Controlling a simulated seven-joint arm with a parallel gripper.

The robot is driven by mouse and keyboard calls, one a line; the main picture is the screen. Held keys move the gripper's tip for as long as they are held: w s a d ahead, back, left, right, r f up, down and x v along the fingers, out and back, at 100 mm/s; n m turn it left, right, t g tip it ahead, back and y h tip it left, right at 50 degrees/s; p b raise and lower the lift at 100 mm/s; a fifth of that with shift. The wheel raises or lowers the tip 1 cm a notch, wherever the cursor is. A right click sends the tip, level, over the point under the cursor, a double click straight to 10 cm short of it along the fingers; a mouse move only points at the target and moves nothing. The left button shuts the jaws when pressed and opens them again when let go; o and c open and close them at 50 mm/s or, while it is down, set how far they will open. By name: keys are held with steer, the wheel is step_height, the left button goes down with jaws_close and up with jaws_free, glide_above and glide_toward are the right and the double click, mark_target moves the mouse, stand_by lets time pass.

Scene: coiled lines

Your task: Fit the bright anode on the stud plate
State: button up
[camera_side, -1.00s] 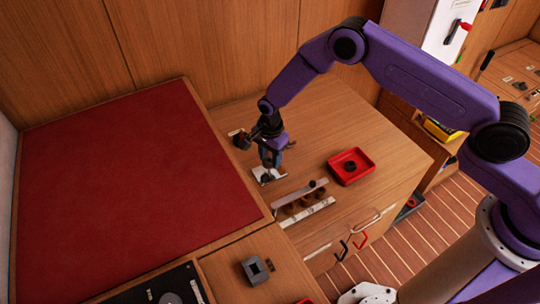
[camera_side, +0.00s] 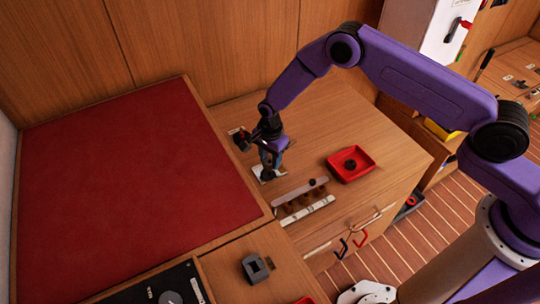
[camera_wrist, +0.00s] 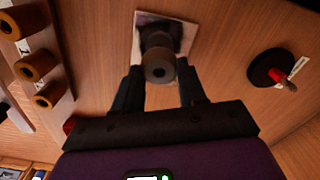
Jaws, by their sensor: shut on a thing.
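My gripper (camera_wrist: 160,92) is shut on a grey hollow cylinder (camera_wrist: 159,70), which looks like the anode. Its round end with a dark hole faces the wrist camera. The pale square stud plate (camera_wrist: 142,24) lies beyond the cylinder, with a dark patch around its middle. In the side view my gripper (camera_side: 268,165) points down just over the plate (camera_side: 257,172). The stud is hidden behind the cylinder, and I cannot tell whether the cylinder touches the plate.
A rack with several brown hollow cylinders (camera_wrist: 37,66) stands left in the wrist view. A dark round piece with a red-tipped stick (camera_wrist: 270,68) is at right. In the side view, a red tray (camera_side: 367,154) holds a dark round piece. A grey block (camera_side: 256,269) sits in front.

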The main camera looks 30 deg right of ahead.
steer(key=shift+f, duration=1.15)
steer(key=o, duration=1.2)
steer(key=shift+r, duration=3)
step_height(320, 180, up, 17)
steer(key=shift+r, duration=0.2)
